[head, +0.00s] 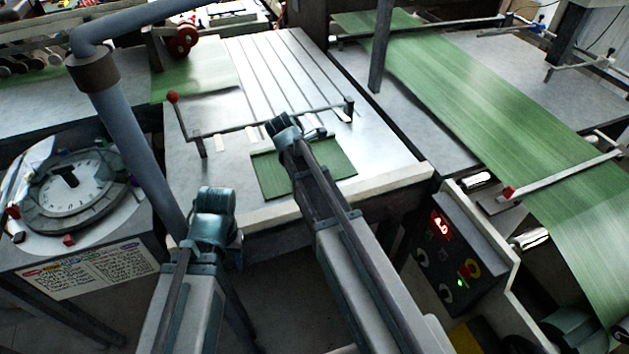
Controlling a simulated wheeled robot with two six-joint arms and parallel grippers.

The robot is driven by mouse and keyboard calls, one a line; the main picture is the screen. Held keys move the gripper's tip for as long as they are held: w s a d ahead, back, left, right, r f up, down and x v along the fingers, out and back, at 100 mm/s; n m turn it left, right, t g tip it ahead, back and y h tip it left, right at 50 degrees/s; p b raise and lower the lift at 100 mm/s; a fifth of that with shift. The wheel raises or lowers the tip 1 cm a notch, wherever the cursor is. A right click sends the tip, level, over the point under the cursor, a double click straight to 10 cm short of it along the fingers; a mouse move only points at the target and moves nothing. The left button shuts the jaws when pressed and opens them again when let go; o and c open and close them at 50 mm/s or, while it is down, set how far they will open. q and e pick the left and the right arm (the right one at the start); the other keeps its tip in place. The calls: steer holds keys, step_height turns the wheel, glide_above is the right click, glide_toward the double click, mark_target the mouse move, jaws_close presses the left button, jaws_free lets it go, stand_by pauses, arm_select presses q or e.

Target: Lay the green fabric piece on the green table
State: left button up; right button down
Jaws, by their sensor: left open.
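A flat green fabric piece (272,178) lies near the front edge of a grey metal table (385,160); no plainly green tabletop shows. My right arm crosses over the piece and hides part of its middle. My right gripper (290,128) is just beyond the piece's far edge, and whether its jaws are open or shut does not show. My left gripper (215,205) is in front of the table's near edge, left of the piece and apart from it. It is open, and no cloth shows in it.
A low bar with a red knob (172,97) spans the table behind the piece. A blue-grey post (130,140) stands left. A round dial (70,190) sits on the left stand. Wide green fabric (480,110) runs along the right. A control box (450,260) stands front right.

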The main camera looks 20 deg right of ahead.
steer(key=shift+f, duration=0.15)
steer(key=c, duration=0.9)
jaws_free()
steer(key=shift+o, duration=0.2)
